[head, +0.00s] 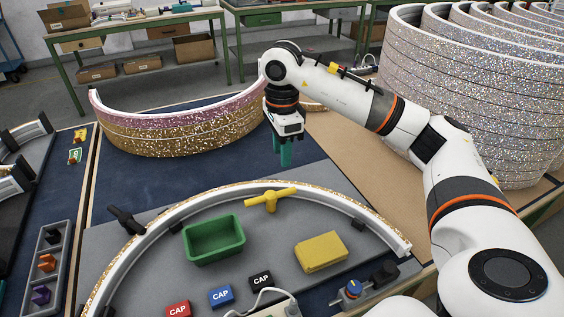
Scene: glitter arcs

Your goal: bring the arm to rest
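My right arm (360,100) comes in from the right and reaches across the middle of the table. Its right gripper (284,160), with teal fingers, points down above the dark blue mat. It is near the right end of the stacked glitter arcs (180,130). No object shows in the fingers, and I cannot tell whether they are apart or closed. My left gripper is not in view.
A white glitter-edged arc (190,205) curves around a green bin (214,239) and a yellow block (321,252). A yellow clamp handle (270,199) sits on it. CAP blocks (221,296) lie in front. Tall glitter stacks (470,90) stand back right. Blue mat lies clear left of the gripper.

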